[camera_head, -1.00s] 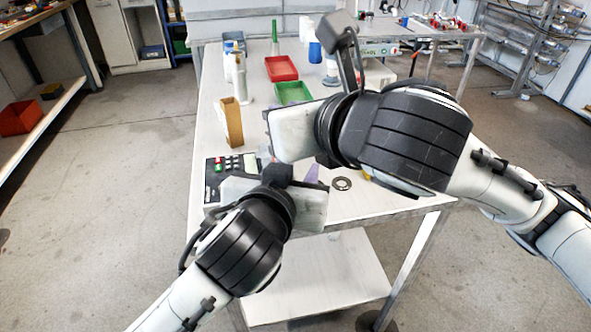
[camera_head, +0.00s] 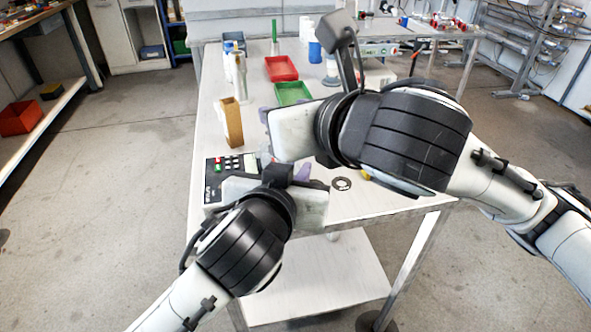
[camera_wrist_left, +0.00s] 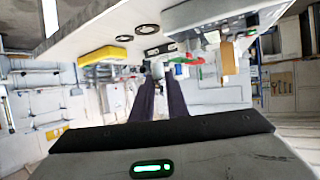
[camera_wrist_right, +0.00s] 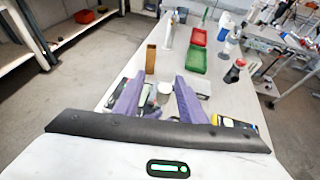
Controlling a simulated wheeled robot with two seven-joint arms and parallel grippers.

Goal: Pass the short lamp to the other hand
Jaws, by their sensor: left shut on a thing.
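The short lamp shows only as a small white end (camera_wrist_right: 163,87) between the fingers in the right wrist view. A pale piece of it (camera_wrist_left: 157,69) also shows at the left fingertips in the left wrist view. My left gripper (camera_wrist_left: 160,86) is shut on it, its dark purple fingers close together. My right gripper (camera_wrist_right: 157,82) is open, its purple fingers spread wide on either side of the lamp's white end. In the head view both hands are above the table's near left part, and the wrists hide the lamp. I cannot tell whether the right fingers touch it.
A dark ring (camera_head: 341,184) lies near the front edge.

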